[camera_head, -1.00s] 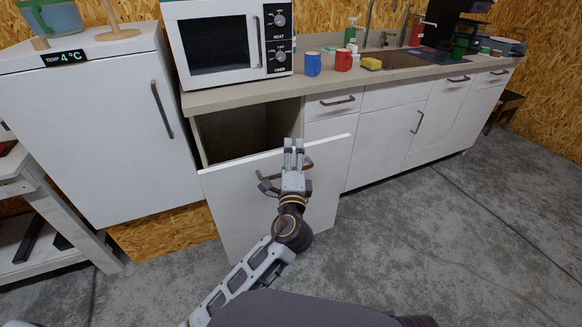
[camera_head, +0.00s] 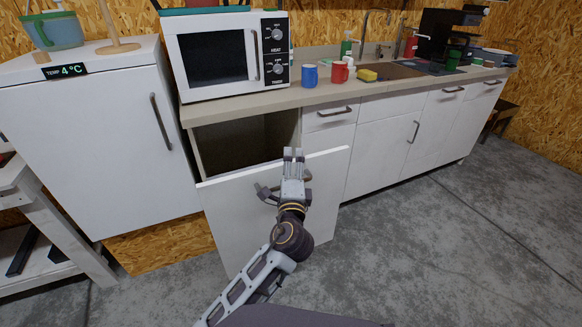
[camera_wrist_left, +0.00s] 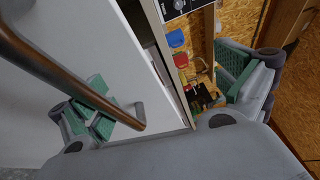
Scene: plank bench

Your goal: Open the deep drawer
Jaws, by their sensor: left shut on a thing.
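The deep drawer's white front (camera_head: 235,215) stands well out from the cabinet under the microwave, and its dark hollow interior (camera_head: 240,142) shows behind it. My left gripper (camera_head: 293,155) is at the front, near the top edge, and is shut on the drawer. The gripper hides the middle of the brown bar handle (camera_head: 307,178). In the left wrist view the handle (camera_wrist_left: 60,72) crosses in front of one green-padded finger, and the white front lies beside it. I cannot tell whether the fingers hold the handle or the panel edge. My right gripper is not in view.
A white fridge (camera_head: 90,140) stands left of the drawer. The counter above holds a microwave (camera_head: 225,55), a blue mug (camera_head: 310,75) and a red mug (camera_head: 339,73). The grey floor (camera_head: 430,250) to the right is clear.

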